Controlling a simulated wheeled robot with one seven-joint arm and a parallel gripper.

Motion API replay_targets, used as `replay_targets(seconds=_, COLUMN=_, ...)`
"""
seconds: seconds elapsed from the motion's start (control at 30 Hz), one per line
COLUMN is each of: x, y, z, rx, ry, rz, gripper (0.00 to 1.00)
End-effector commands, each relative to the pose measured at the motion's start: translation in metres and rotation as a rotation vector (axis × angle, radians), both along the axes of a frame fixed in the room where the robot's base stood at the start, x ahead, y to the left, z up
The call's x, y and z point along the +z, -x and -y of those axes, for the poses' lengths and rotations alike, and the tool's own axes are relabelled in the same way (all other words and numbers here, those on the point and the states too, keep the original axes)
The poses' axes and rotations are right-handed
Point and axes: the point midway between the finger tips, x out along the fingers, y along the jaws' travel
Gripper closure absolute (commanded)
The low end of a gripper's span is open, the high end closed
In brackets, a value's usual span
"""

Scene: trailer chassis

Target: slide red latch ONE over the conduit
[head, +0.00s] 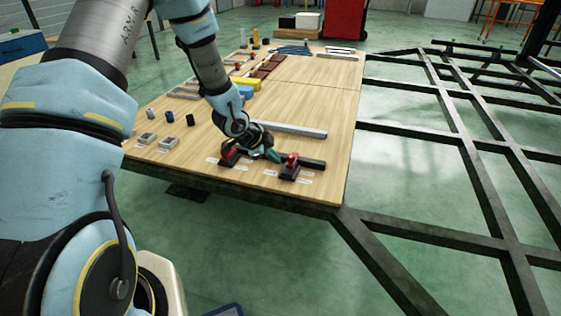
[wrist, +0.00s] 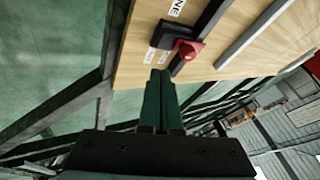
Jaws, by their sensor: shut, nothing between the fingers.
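Two red latches stand on black bases near the front edge of the wooden table. One is the left latch (head: 229,155), the other the right latch (head: 291,160). The dark conduit bar (head: 314,163) lies by them, its left part hidden by my gripper. My gripper (head: 274,156) is shut and empty, its green fingers between the two latches, close to the right one. In the wrist view the closed fingertips (wrist: 160,74) point at the table beside a red latch (wrist: 187,49) by the black bar (wrist: 212,20). A partly cut label there ends in "NE"; I cannot tell which latch it marks.
A grey bar (head: 290,129) lies behind the latches. Small grey trays (head: 168,143) and dark cylinders (head: 190,119) stand to the left. Dark chassis beams (head: 440,145) run to the right.

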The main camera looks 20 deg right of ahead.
Motion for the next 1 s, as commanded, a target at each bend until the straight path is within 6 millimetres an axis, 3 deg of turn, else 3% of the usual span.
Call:
replay_targets(seconds=0.2, x=0.018, y=0.004, z=-0.012, rx=0.0, ry=0.0, rz=0.0, gripper=1.0)
replay_targets(seconds=0.77, x=0.02, y=0.003, z=-0.015, rx=0.006, ry=-0.002, rz=-0.001, gripper=1.0)
replay_targets(seconds=0.87, x=0.028, y=-0.005, z=-0.03, rx=0.071, ry=-0.02, rz=-0.009, gripper=1.0)
replay_targets(seconds=0.97, x=0.047, y=-0.021, z=-0.068, rx=0.239, ry=-0.063, rz=-0.037, gripper=1.0)
replay_targets(seconds=1.0, x=0.058, y=-0.027, z=-0.091, rx=0.335, ry=-0.084, rz=-0.057, gripper=1.0)
